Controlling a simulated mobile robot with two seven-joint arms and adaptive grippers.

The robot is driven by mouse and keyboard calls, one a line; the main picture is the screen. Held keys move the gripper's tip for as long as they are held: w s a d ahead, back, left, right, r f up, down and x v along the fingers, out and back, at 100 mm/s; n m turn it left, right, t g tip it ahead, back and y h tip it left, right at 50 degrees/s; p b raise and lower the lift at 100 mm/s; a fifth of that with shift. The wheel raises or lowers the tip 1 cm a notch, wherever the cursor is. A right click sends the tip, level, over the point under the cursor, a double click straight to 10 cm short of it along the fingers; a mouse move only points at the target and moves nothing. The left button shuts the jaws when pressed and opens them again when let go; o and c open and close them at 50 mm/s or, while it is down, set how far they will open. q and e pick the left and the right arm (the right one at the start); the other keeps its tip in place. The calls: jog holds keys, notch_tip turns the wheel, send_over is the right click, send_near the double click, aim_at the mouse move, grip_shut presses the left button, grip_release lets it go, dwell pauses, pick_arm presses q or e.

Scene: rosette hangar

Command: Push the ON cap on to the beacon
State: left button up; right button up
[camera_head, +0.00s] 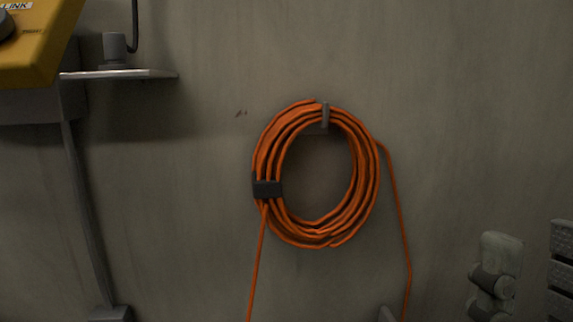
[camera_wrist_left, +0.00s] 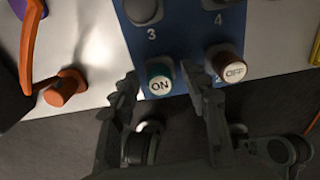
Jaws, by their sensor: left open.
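The ON cap (camera_wrist_left: 159,84) has a white face lettered ON and a dark green body. It sits at the lower edge of a blue board (camera_wrist_left: 185,42) in the left wrist view, below the number 3. My left gripper (camera_wrist_left: 158,74) is open, with one finger on each side of the ON cap. I cannot tell whether either finger touches it. The OFF cap (camera_wrist_left: 229,64), with a brown-red body, stands to the right, close to the right finger. I cannot make out the beacon in either view. My right gripper is not in view.
Dark caps stand by numbers 3 and 4 on the board. An orange knob (camera_wrist_left: 66,88) is to its left. The head view shows a wall with a coiled orange hose (camera_head: 265,150), a yellow box (camera_head: 38,45) and a small shelf (camera_head: 140,74).

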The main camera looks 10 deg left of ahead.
pick_arm(q)
jog(key=shift+p, duration=0.55)
dwell(0.9)
jog(key=shift+c, duration=0.2)
grip_shut()
